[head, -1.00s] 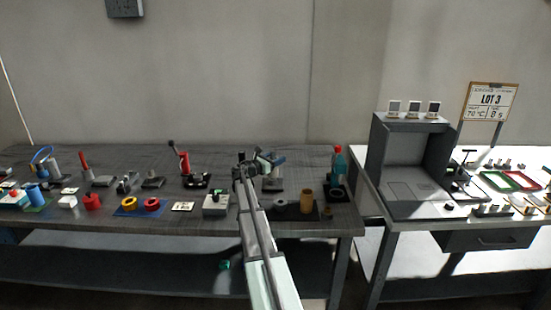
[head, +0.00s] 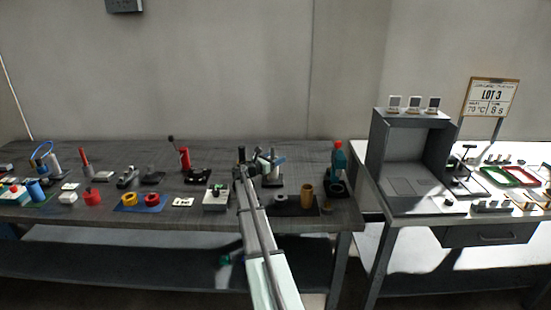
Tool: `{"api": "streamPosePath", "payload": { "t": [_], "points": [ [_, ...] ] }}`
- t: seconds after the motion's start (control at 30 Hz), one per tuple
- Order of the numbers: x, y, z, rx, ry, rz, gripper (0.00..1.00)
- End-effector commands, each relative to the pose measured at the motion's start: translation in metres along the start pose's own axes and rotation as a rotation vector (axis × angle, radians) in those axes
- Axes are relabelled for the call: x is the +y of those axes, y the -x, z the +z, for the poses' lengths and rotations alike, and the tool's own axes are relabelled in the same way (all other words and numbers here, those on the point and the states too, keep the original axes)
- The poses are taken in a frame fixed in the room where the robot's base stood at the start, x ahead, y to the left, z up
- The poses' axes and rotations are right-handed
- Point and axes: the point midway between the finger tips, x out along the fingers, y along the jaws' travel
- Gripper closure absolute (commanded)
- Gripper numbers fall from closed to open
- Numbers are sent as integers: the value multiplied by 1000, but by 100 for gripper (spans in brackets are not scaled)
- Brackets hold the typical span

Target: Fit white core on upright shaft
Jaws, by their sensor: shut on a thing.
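My gripper (head: 258,164) is over the right part of the long dark table, seen small and from behind my arm. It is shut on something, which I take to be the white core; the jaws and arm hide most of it. A pale upright piece (head: 274,163) shows just right of the jaws, above a small grey base (head: 272,183). I take this to be the place of the upright shaft. I cannot tell whether the core is around the shaft, touching it or beside it.
A brown cylinder (head: 307,195) and a grey roll (head: 281,200) stand in front on a dark mat.

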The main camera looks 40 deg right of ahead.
Motion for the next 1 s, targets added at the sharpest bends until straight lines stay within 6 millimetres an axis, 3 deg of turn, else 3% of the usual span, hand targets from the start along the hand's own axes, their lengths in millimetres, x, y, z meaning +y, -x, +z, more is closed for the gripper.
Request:
{"api": "streamPosePath", "payload": {
  "t": [0.07, 0.1, 0.37, 0.73, 1.0],
  "points": [
    [0, 0, -2, 0, 0, 0, 73],
    [0, 0, -1, 0, 0, 0, 39],
    [0, 0, -1, 0, 0, 0, 14],
    [0, 6, -1, 1, 0, 0, 13],
    [-2, 48, -1, 1, 0, 2, 13]
  ]
}}
